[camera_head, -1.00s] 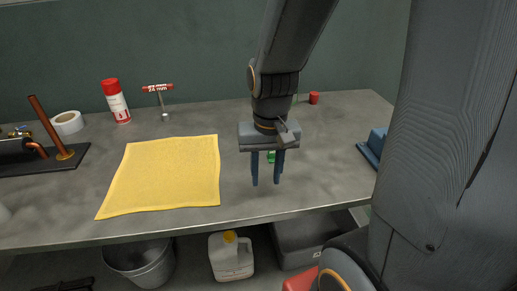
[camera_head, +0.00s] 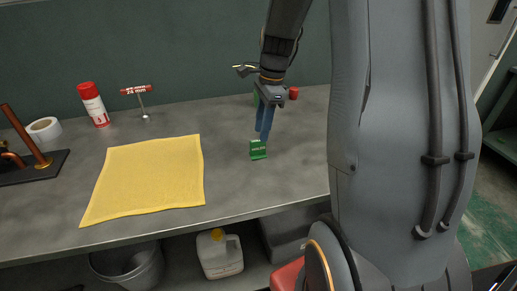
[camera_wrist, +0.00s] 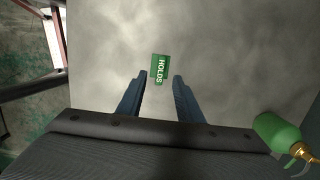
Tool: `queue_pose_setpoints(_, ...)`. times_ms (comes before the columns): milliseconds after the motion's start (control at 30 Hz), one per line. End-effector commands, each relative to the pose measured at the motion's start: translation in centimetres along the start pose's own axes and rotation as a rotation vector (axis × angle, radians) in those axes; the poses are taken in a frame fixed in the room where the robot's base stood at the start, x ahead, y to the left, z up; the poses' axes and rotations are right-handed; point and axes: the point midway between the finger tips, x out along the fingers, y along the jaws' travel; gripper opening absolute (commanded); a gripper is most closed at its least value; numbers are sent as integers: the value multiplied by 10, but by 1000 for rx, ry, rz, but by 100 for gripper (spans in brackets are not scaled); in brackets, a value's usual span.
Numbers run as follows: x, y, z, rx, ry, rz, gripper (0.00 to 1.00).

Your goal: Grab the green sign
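The green sign (camera_head: 258,149) is small, with pale lettering, and stands on the grey workbench, right of the yellow cloth. In the wrist view the sign (camera_wrist: 160,66) reads "HOLDS" and lies just beyond the fingertips, in line with the gap between them. My gripper (camera_head: 263,137) points down at the bench, with its blue fingers just behind or above the sign in the head view. In the wrist view my gripper (camera_wrist: 160,76) is open, its fingers apart with nothing between them. I cannot tell the exact height of the fingertips above the bench.
A green bottle with a brass fitting (camera_wrist: 277,132) stands close to my gripper. Bare bench surrounds the green sign.

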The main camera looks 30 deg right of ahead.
Motion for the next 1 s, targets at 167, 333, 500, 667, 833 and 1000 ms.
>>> queue_pose_setpoints(167, 21, 1, 5, -2, 0, 4, 33)
queue_pose_setpoints(333, 44, 1, 6, -1, 0, 2, 33)
queue_pose_setpoints(500, 52, 0, 6, -2, 1, 0, 33)
queue_pose_setpoints(667, 53, 0, 6, -3, 1, -1, 33)
queue_pose_setpoints(833, 52, 0, 6, -3, 1, -1, 9)
queue_pose_setpoints(1000, 52, 0, 6, -3, 1, -1, 0)
